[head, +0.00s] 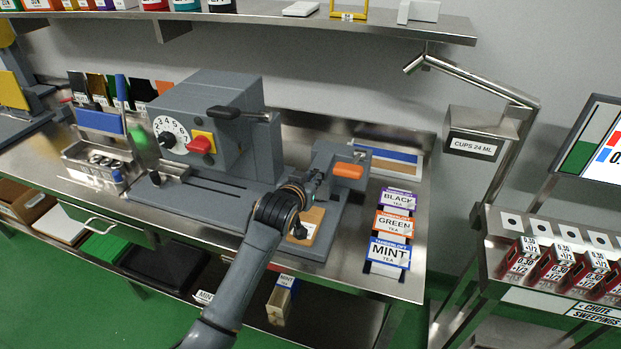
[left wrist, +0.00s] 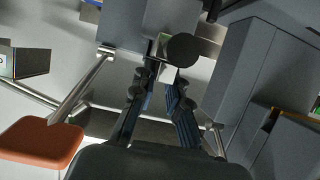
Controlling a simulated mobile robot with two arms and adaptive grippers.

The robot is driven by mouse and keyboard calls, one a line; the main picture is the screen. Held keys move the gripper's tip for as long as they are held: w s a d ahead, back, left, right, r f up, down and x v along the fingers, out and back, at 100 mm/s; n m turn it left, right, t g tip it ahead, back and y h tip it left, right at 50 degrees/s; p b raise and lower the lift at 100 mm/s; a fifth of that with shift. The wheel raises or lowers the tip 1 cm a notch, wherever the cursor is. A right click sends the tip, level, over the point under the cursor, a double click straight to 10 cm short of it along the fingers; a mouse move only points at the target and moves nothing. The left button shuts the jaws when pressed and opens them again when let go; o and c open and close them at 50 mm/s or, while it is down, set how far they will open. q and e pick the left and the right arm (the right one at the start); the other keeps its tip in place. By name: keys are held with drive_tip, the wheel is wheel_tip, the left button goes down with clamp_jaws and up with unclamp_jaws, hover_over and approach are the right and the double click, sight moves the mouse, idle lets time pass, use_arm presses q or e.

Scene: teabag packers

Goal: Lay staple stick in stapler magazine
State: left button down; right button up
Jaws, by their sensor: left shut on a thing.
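The stapler (head: 325,158) is a grey machine with an orange-topped part (head: 348,170), at the right end of the large grey machine on the steel bench. My left gripper (head: 316,182) is close against the stapler's front left side, above a tan labelled block (head: 310,224). In the left wrist view its fingers (left wrist: 162,82) are shut on a small pale piece (left wrist: 168,75), which looks like the staple stick; the head view hides it behind the gripper. An orange pad (left wrist: 40,145) shows at lower left there. The magazine cannot be made out clearly. My right gripper is not in view.
The large grey machine (head: 215,105) with a dial and red knob stands left of the stapler. Black, Green and Mint tea packs (head: 390,252) lie to the right. A steel shelf (head: 440,28) runs above. The bench front right (head: 360,285) is partly clear.

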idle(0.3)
use_arm(q)
drive_tip(key=c, duration=1.3)
unclamp_jaws()
drive_tip(key=shift+o, duration=0.2)
drive_tip(key=v, duration=1.2)
